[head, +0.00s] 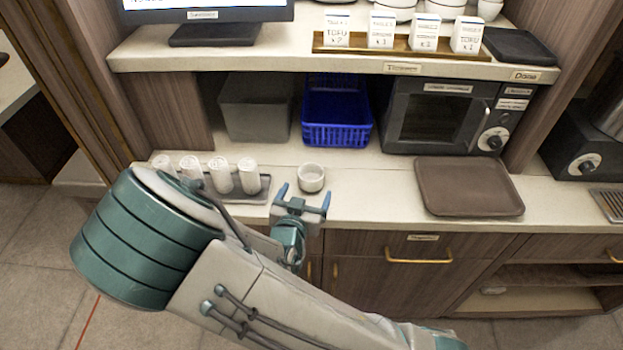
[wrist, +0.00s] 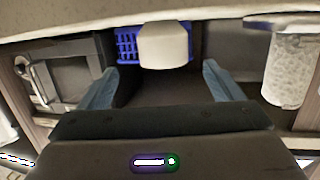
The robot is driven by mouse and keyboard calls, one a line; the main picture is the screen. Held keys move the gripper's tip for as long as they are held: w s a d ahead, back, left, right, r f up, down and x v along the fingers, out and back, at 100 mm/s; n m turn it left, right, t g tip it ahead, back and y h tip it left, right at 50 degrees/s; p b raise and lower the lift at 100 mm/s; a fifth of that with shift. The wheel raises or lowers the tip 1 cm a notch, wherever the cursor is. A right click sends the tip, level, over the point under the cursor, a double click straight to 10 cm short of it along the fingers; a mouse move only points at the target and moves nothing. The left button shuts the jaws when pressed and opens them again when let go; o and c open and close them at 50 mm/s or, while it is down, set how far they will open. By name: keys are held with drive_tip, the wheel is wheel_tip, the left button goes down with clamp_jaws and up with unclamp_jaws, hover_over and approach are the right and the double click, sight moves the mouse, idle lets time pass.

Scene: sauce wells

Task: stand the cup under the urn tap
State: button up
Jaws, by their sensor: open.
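A small off-white cup (head: 311,184) stands upright on the counter, left of centre in the head view. In the wrist view the cup (wrist: 163,46) sits just beyond and between the fingertips. My gripper (head: 304,198) is open and empty at the counter's front edge, its two blue fingers (wrist: 160,80) spread wide, on the near side of the cup. No contact with the cup is visible. A dark appliance with a dial and a steel cylinder (head: 610,118), perhaps the urn, is cut off at the right edge. No tap is visible.
A tray with several white cylinders (head: 222,176) is left of the cup. A brown tray (head: 469,187) lies to the right, before a dark oven (head: 437,118). A blue basket (head: 336,112) and grey bin (head: 256,108) stand behind, under a shelf (head: 340,55). A metal grate (head: 609,204) is far right.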

sight(314, 170)
drive_tip(key=p+x, duration=0.1)
drive_tip(key=x, duration=0.3)
drive_tip(key=p+x, duration=0.1)
drive_tip(key=x, duration=0.3)
drive_tip(key=shift+w+a, duration=0.2)
drive_tip(key=c, duration=1.2)
